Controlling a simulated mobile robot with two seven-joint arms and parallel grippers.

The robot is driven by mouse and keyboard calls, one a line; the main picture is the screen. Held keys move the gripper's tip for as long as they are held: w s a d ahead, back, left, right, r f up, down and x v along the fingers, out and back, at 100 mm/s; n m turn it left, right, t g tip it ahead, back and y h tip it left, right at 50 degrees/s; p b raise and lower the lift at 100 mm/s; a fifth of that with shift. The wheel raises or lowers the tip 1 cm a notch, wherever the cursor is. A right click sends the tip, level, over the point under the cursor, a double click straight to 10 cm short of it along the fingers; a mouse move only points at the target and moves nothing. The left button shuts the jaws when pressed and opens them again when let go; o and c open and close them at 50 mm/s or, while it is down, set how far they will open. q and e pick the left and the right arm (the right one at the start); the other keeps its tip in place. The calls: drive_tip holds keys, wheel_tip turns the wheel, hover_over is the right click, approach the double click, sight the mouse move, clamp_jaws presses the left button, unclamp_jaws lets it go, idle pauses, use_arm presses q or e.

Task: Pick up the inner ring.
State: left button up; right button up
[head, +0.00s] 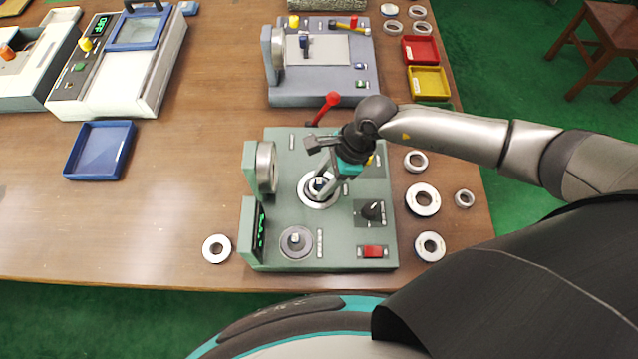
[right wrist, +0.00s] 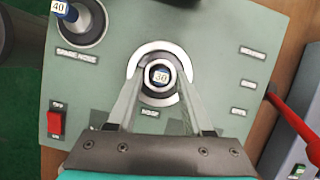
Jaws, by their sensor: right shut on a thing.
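The green machine (head: 340,222) stands in the middle of the table. On its deck a pale round seat surrounds a post marked 30 (right wrist: 160,75). My right gripper (head: 324,185) reaches down over this seat, and its fingers show on both sides of the post in the right wrist view (right wrist: 160,92). It is shut on a small ring around the post, which I take to be the inner ring (right wrist: 147,65). The fingers partly hide the ring and the seat. I cannot tell whether the ring is lifted. My left gripper is not in view.
Loose rings lie right of the machine, including a large one (head: 422,199), and one ring (head: 217,248) lies to its left. A spare nose marked 40 (right wrist: 60,10) stands on the deck. A red-knobbed lever (head: 328,103) rises behind. A blue tray (head: 100,150) lies left.

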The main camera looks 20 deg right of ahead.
clamp_jaws()
drive_tip(key=shift+r, duration=0.1)
